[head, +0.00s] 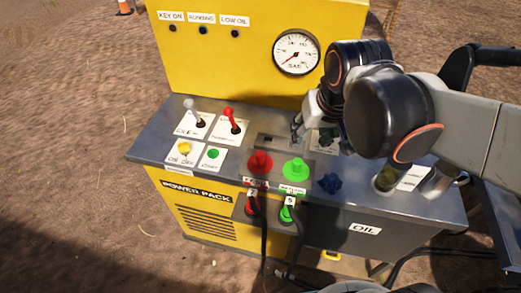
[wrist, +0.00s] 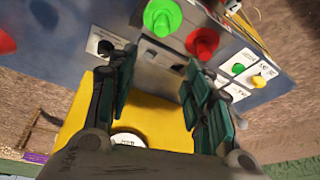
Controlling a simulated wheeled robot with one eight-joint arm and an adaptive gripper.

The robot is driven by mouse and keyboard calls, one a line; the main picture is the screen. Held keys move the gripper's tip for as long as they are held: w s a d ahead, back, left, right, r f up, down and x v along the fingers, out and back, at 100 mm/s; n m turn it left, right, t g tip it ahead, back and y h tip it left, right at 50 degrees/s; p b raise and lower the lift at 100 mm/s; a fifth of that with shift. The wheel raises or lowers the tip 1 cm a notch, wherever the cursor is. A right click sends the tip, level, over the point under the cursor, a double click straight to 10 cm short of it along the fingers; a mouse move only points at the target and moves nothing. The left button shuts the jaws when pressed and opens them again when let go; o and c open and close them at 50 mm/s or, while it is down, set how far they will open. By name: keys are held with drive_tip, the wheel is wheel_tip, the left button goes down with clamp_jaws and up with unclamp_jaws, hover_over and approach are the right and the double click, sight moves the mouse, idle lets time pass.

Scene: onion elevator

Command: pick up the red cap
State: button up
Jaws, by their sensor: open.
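A red cap (head: 260,162), round and flanged with a raised knob, sits on the grey top of the power pack (head: 150,140). It also shows right of centre in the wrist view (wrist: 202,42). A similar green cap (head: 296,170) stands beside it, also seen in the wrist view (wrist: 162,17). My gripper (head: 312,135) is above the panel, behind and to the right of the red cap in the head view. In the wrist view its two fingers (wrist: 157,65) are apart, with nothing between them. The red cap lies beyond the right fingertip, not touching it as far as I can see.
Two levers, white (head: 193,107) and red (head: 231,117), and yellow and green buttons stand left of the caps. A yellow panel with a gauge (head: 297,52) rises behind. Hoses (head: 265,240) hang in front.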

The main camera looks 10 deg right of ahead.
drive_tip(key=w+a+g+p, duration=0.3)
drive_tip(key=w+a+p, duration=0.2)
drive_tip(key=g+p, duration=0.1)
drive_tip(key=p, duration=0.1)
hover_over(260, 154)
wheel_tip(260, 154, down, 4)
drive_tip(key=shift+n, duration=0.4)
wheel_tip(260, 154, down, 12)
drive_tip(key=b, duration=0.4)
drive_tip(key=shift+w+f, duration=0.1)
drive_tip(key=shift+f, duration=0.1)
drive_tip(key=c, duration=1)
